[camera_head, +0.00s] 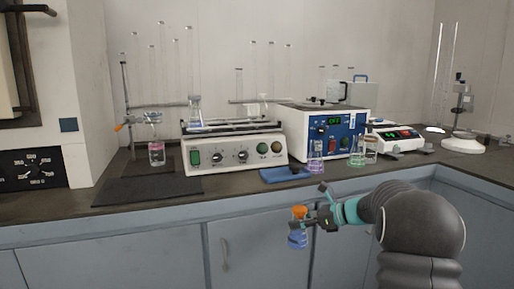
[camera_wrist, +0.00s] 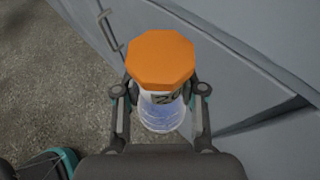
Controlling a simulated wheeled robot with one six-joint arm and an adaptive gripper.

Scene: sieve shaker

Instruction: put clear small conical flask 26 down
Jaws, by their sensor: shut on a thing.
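The clear small conical flask 26 (camera_head: 297,240) has an orange cap and blue liquid. In the head view it is in front of the grey cupboard doors, below the bench top. My gripper (camera_head: 304,224) is shut on its neck and holds it upright or nearly so. In the wrist view the flask (camera_wrist: 160,115) is between the two fingers of my gripper (camera_wrist: 160,95). Its orange cap faces the camera and a dark printed label shows in part under the cap. The floor lies below it.
The dark bench top (camera_head: 230,190) has free room along its front edge. A blue mat (camera_head: 286,174) lies there. Small flasks with purple (camera_head: 315,160) and green (camera_head: 357,155) contents stand near the blue-fronted device (camera_head: 340,133). A shaker (camera_head: 235,153) stands left of it.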

